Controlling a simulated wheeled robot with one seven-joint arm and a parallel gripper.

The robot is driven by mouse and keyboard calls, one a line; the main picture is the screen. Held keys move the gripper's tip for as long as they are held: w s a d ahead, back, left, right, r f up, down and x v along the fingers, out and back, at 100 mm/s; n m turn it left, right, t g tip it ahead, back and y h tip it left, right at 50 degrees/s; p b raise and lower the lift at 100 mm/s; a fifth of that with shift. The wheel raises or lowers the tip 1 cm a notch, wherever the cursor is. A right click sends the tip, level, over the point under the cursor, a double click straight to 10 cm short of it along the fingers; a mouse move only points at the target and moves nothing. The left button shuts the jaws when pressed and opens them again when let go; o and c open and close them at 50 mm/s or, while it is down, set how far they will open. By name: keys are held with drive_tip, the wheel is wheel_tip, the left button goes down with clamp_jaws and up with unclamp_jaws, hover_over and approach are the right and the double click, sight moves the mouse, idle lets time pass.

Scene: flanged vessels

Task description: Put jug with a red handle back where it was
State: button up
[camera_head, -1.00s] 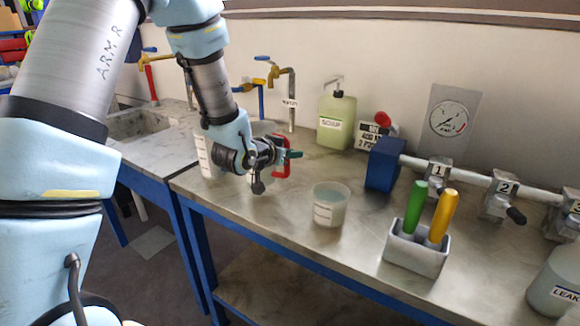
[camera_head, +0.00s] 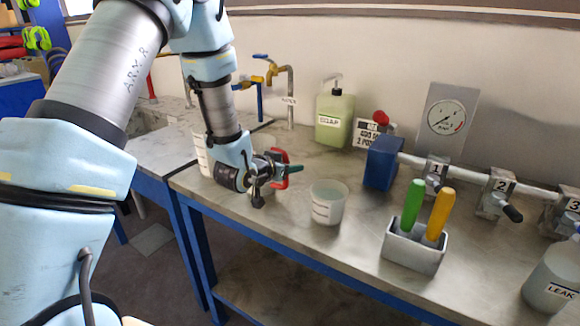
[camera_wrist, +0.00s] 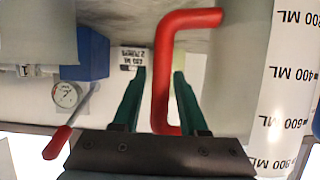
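The jug with a red handle is at my gripper (camera_head: 290,168). In the head view its red handle (camera_head: 281,180) shows at the fingers, and its body is mostly hidden behind my wrist. The whitish jug body (camera_wrist: 238,75) is just right of the handle. I cannot tell whether the jug's base touches the bench.
A white measuring vessel with a scale (camera_head: 202,152) stands left of my wrist. A small translucent beaker (camera_head: 328,203) stands close on the right.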

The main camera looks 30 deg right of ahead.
drive_tip(key=shift+o, duration=0.4)
drive_tip(key=p+v, duration=0.4)
drive_tip(key=v, duration=0.8)
drive_tip(key=shift+w+a+r, duration=0.1)
drive_tip(key=shift+a, duration=0.05)
